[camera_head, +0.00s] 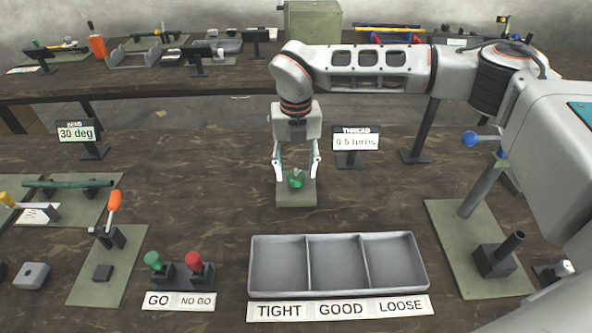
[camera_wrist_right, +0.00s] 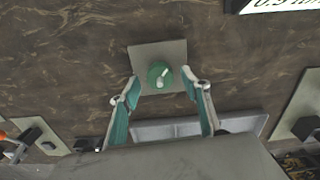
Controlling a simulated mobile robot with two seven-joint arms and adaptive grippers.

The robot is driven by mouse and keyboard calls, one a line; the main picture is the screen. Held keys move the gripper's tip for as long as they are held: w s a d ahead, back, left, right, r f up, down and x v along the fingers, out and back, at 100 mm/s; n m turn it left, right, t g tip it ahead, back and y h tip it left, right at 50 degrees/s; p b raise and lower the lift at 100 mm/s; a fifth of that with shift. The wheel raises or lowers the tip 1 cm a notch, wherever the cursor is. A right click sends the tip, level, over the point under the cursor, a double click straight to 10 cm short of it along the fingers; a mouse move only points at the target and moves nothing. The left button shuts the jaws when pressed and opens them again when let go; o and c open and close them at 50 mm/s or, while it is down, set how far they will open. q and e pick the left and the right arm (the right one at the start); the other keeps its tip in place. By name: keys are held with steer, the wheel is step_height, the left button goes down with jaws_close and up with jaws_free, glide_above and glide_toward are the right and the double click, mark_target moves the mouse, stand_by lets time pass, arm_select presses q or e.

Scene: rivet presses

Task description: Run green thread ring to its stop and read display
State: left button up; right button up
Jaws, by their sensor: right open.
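The green thread ring (camera_head: 296,178) sits on a small grey-green plate (camera_head: 296,197) in the middle of the table. It also shows in the right wrist view (camera_wrist_right: 160,75), with a pale mark on its top. My right gripper (camera_head: 296,172) points down over the ring, its fingers open on either side of it and apart from it. In the wrist view the open fingers (camera_wrist_right: 160,92) are empty. The thread display (camera_head: 356,142) stands right of the gripper and reads "0.5 turns". My left gripper is not in view.
A three-part tray (camera_head: 338,293) marked TIGHT, GOOD and LOOSE lies in front. Green GO and red NO GO gauges (camera_head: 180,272) stand left of it. A bend display (camera_head: 82,135) reads "30 deg". A lever press (camera_head: 490,230) stands at right.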

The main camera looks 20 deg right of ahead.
mark_target(296, 175)
step_height(296, 175, up, 11)
stand_by(0.3)
stand_by(1.0)
